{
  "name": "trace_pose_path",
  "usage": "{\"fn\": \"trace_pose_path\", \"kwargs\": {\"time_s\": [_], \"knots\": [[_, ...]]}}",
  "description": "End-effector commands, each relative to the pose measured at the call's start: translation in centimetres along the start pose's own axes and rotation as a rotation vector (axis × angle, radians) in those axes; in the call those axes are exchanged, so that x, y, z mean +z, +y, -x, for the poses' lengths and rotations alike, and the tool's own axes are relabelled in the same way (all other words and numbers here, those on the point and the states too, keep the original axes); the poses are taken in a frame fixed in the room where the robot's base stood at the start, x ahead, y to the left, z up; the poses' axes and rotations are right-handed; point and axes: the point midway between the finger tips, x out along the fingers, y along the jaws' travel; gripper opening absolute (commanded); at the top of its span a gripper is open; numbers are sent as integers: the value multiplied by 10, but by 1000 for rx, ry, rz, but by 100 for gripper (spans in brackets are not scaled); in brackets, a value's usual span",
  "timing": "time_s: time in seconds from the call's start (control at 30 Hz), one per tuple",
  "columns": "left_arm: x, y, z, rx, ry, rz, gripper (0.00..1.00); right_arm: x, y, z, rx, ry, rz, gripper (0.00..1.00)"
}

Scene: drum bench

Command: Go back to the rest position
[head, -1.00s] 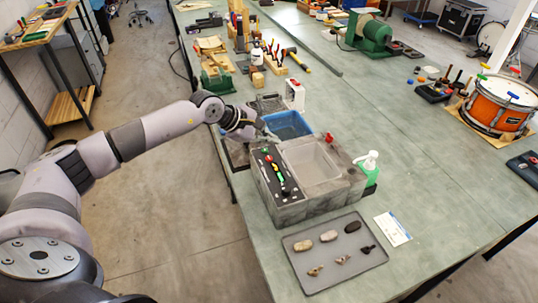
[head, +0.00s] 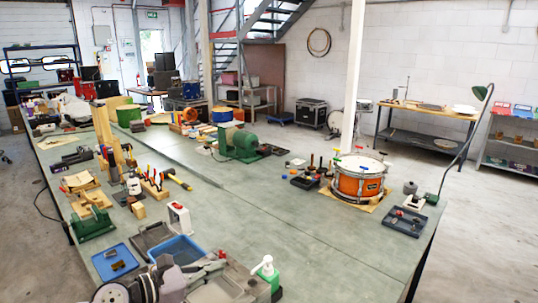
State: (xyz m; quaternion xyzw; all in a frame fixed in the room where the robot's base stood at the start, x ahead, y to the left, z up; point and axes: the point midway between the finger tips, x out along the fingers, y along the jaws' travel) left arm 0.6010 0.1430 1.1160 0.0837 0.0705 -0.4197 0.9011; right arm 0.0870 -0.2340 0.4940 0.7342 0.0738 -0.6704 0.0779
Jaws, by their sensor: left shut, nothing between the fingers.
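My left gripper (head: 207,268) is at the bottom of the head view, left of centre. Its fingers point right and are shut with nothing between them. It shows just in front of the blue bin (head: 182,248) and by the grey basin (head: 215,292); I cannot tell its height above them. The rest of my left arm is mostly cut off by the bottom edge. My right gripper is not in view.
A soap bottle (head: 267,274), a white device (head: 179,218) and a blue tray (head: 114,261) stand close around the gripper. A green grinder (head: 238,143) and an orange drum (head: 357,180) are further off. The bench middle (head: 270,215) is clear.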

Motion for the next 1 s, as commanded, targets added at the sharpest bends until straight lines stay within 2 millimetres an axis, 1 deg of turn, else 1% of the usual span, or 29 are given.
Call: {"fn": "trace_pose_path", "kwargs": {"time_s": [0.03, 0.07, 0.1, 0.13, 0.17, 0.2, 0.27, 0.3, 0.37, 0.4, 0.47, 0.5, 0.57, 0.6, 0.67, 0.7, 0.77, 0.8, 0.9, 0.97, 1.0], "knots": [[17, -19, -6, 20, -129, 183, 0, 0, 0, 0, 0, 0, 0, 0], [27, -23, -7, 40, -200, 292, 0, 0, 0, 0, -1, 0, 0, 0], [39, -26, -4, 71, -291, 442, 0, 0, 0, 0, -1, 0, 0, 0], [45, -27, -1, 96, -355, 559, 0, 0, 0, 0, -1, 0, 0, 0], [48, -26, 3, 123, -415, 677, 0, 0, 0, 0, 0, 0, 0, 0], [50, -22, 11, 166, -491, 836, 0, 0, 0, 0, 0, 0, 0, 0], [43, -15, 25, 239, -594, 1078, 0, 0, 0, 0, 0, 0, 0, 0], [33, -11, 36, 294, -656, 1240, 0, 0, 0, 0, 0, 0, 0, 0], [10, -6, 53, 390, -740, 1483, 0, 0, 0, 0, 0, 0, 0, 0], [-9, -6, 66, 462, -789, 1643, 0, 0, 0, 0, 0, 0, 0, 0], [-44, -11, 85, 585, -852, 1876, 0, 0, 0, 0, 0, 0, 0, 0], [-68, -19, 98, 675, -888, 2028, 0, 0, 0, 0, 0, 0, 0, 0], [-105, -37, 117, 823, -931, 2240, 0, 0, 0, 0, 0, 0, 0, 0], [-126, -52, 129, 917, -950, 2359, 0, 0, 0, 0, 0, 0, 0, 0], [-153, -76, 144, 1053, -967, 2505, 0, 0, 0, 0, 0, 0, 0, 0], [-166, -91, 153, 1135, -973, 2584, 0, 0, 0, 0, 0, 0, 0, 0], [-183, -113, 164, 1249, -977, 2683, 0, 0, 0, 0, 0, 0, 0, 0], [-192, -127, 171, -1280, 944, -2649, 0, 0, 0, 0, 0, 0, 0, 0], [-208, -161, 187, -1300, 843, -2482, 0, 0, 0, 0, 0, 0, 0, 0], [-215, -180, 196, -1312, 788, -2390, 0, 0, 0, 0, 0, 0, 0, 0], [-219, -194, 202, -1318, 755, -2331, 0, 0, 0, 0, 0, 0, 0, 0]]}}
